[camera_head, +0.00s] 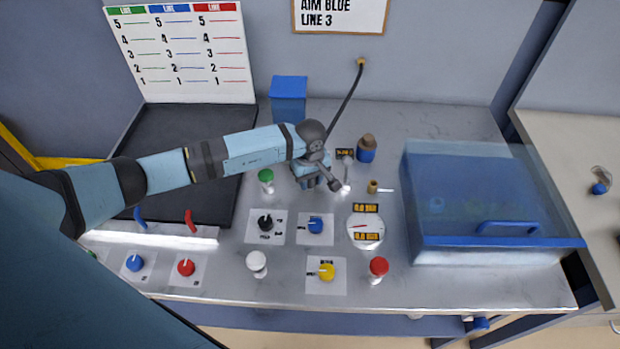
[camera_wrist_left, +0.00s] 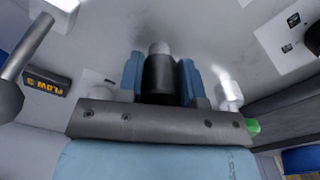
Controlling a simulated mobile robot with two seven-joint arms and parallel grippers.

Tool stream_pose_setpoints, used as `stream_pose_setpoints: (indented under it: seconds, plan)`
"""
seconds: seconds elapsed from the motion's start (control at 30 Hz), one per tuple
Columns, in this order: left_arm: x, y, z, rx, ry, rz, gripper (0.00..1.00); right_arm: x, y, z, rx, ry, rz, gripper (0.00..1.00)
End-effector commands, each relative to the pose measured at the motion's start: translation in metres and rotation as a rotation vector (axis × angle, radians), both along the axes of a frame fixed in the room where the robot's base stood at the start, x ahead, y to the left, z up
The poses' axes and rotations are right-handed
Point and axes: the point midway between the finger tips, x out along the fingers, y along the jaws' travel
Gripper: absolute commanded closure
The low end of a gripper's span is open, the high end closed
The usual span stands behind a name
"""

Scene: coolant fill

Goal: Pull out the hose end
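A black hose (camera_head: 351,88) hangs from a brass fitting on the back wall and runs down behind my left gripper (camera_head: 316,180). In the left wrist view, a black cylinder with a pale grey tip (camera_wrist_left: 160,72), which looks like the hose end, sits between the two blue fingers of my left gripper (camera_wrist_left: 160,80). The fingers touch or nearly touch its sides. In the head view the hose end is hidden by the gripper and wrist. My right gripper is not in view.
A small label reading FLOW 3 (camera_wrist_left: 48,84) and a grey rod are close to the gripper. Green (camera_head: 265,176), black (camera_head: 265,223) and blue (camera_head: 315,225) knobs stand near it. A clear-lidded blue box (camera_head: 480,240) fills the right of the bench. A blue block (camera_head: 289,88) stands behind.

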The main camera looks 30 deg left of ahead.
Motion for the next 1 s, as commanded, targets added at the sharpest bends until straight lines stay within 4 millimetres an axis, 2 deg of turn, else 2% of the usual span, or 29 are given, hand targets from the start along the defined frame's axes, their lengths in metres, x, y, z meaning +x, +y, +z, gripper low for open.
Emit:
stream_pose_setpoints:
  seconds: [0.03, 0.07, 1.0]
  plan:
    - [0.0001, 0.0001, 0.0002, 0.000, 0.000, 0.000, 0.76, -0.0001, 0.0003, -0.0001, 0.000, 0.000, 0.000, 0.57]
    - [0.0001, 0.0001, 0.0002, 0.000, 0.000, 0.000, 0.82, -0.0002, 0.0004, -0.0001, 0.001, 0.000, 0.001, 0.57]
    - [0.0001, 0.0000, 0.0077, 0.000, 0.000, 0.000, 0.82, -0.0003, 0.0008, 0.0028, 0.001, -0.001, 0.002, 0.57]
